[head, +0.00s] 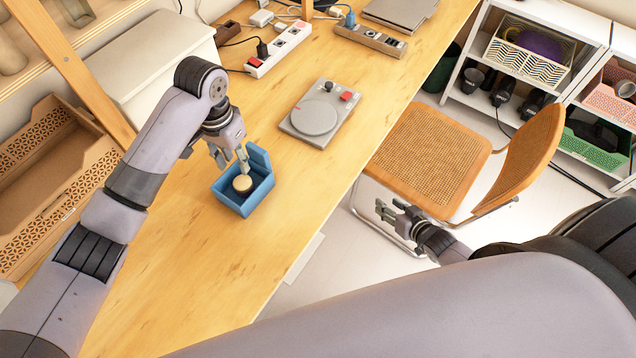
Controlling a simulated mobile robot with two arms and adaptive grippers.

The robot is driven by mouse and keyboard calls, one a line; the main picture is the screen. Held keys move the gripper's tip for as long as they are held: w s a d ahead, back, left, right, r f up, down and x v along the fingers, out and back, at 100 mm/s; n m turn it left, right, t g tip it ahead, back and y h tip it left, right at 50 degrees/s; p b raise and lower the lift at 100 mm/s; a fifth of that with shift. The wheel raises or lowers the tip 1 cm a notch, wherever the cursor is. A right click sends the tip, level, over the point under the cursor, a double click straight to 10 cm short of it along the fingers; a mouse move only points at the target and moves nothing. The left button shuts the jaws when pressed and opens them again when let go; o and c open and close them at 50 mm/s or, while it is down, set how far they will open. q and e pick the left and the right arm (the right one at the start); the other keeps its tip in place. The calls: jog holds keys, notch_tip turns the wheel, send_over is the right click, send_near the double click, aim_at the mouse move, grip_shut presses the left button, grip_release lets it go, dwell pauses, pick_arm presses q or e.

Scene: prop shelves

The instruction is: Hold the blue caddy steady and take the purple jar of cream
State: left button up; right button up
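The blue caddy (262,194) stands on the wooden table, with a higher wall at its back right. Inside it is a small round jar (243,184) with a tan lid and a dark side; I cannot make out purple on it. My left gripper (233,168) points down at the caddy's back left side, its fingers apart. One finger reaches near the jar; I cannot tell whether either finger touches the caddy. My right gripper (386,212) is open and empty, off the table's right edge, in front of the chair.
A grey scale-like device (316,118) lies behind the caddy. Power strips (279,49) and cables lie at the table's back. A cane chair (428,158) stands right of the table. White shelves (490,103) hold bins. The table's near part is clear.

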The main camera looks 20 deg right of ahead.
jog(key=w+a+r+t+y, duration=0.2)
jog(key=w+r, duration=0.2)
jog(key=r, duration=0.5)
jog(key=w+a+r+t+y, duration=0.15)
jog(key=w+r, duration=0.25)
jog(key=r, duration=0.4)
jog(key=n+y, duration=0.6)
jog(key=n, duration=0.3)
send_near(266, 155)
jog(key=x, duration=1.3)
jog(key=shift+w, duration=0.1)
jog(key=shift+d, duration=0.1)
grip_shut()
jog(key=shift+c, duration=1.2)
grip_release()
